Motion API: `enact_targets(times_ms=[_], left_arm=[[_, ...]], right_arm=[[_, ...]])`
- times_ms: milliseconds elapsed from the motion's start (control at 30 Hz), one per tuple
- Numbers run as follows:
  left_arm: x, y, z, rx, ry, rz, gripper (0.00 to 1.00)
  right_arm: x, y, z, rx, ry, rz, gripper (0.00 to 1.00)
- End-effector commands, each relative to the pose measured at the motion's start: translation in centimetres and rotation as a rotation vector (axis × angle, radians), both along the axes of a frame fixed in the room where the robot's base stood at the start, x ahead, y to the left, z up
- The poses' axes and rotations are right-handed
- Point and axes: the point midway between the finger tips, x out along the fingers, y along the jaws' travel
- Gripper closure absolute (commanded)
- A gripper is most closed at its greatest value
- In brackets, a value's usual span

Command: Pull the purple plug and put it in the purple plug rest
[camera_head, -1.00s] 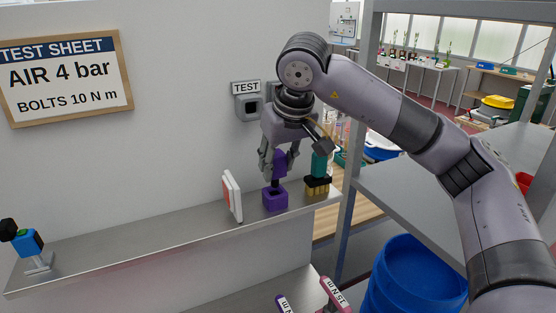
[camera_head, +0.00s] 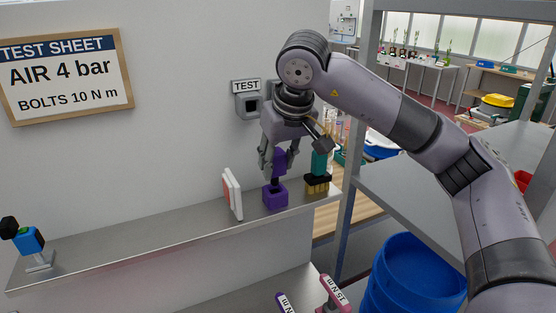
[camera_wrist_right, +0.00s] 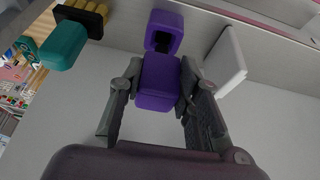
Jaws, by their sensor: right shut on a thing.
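The purple plug (camera_head: 279,160) is between the fingers of my right gripper (camera_head: 277,168), which is shut on it. The plug is upright, and its dark lower end meets the opening of the purple plug rest (camera_head: 275,198) on the metal shelf. The right wrist view shows the plug (camera_wrist_right: 158,82) between the two fingers (camera_wrist_right: 155,100), with the purple rest (camera_wrist_right: 164,30) just past its dark tip. How deep the tip sits in the rest I cannot tell. My left gripper is not in view.
A white-and-red panel (camera_head: 232,195) stands left of the rest. A grey TEST socket (camera_head: 248,104) is on the wall.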

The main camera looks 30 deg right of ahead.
Motion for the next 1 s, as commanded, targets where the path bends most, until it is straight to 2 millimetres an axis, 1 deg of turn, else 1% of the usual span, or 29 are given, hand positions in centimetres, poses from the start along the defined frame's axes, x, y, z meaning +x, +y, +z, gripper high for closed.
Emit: enact_targets(times_ms=[167,1000], left_arm=[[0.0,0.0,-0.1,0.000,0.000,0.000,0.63],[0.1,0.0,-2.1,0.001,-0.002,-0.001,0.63]], right_arm=[[0.0,0.0,-0.2,0.000,0.000,0.000,1.00],[0.0,0.0,-2.7,0.000,0.000,-0.001,1.00]])
